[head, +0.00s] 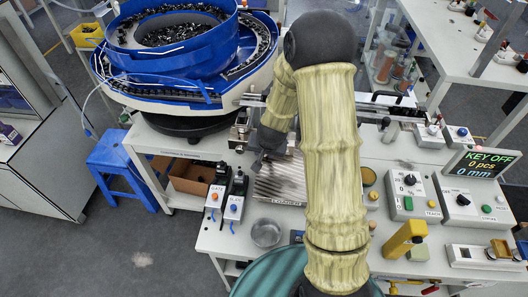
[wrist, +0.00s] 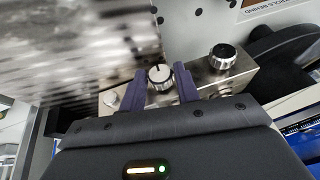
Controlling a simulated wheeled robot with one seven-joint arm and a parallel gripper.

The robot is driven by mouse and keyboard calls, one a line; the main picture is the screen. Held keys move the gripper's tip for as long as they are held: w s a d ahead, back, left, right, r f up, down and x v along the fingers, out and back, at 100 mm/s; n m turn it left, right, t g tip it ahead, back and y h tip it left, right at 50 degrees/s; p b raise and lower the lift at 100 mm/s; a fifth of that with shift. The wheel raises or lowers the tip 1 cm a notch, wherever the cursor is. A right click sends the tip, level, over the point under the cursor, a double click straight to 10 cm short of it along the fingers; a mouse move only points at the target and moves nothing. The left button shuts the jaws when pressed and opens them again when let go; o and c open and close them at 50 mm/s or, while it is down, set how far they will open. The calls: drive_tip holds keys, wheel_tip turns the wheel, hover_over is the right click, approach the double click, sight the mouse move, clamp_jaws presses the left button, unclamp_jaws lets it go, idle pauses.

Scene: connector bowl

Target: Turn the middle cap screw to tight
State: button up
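In the wrist view, a metal block (wrist: 205,80) carries a row of cap screws. The middle cap screw (wrist: 160,75), with a dark top, a pale mark and a bright knurled side, sits between the two dark fingers of my gripper (wrist: 161,83). A finger lies close against each side of it, with no clear gap. The right cap screw (wrist: 222,56) has a black top and stands free. The left one (wrist: 112,98) is partly hidden beside the left finger. In the head view my gripper (head: 262,165) is low at the feeder track, mostly hidden by my arm; the screws cannot be made out there.
A blue bowl feeder (head: 180,55) stands at the back left. Two switch boxes, GATE (head: 215,197) and another, are left of a ribbed plate (head: 280,183). A metal dish (head: 266,233) is in front.

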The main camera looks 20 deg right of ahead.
drive_tip(key=shift+o, duration=1.3)
drive_tip(key=shift+r, duration=0.1)
drive_tip(key=shift+r, duration=0.25)
drive_tip(key=p+v, duration=0.4)
drive_tip(key=v, duration=1.2)
drive_tip(key=shift+s+r, duration=0.3)
drive_tip(key=s+r+n+g, duration=0.1)
drive_tip(key=s+n, duration=0.3)
drive_tip(key=s, duration=0.7)
drive_tip(key=shift+s+a+n+g, duration=0.2)
drive_tip(key=shift+s+n+g, duration=0.15)
drive_tip(key=shift+g, duration=0.25)
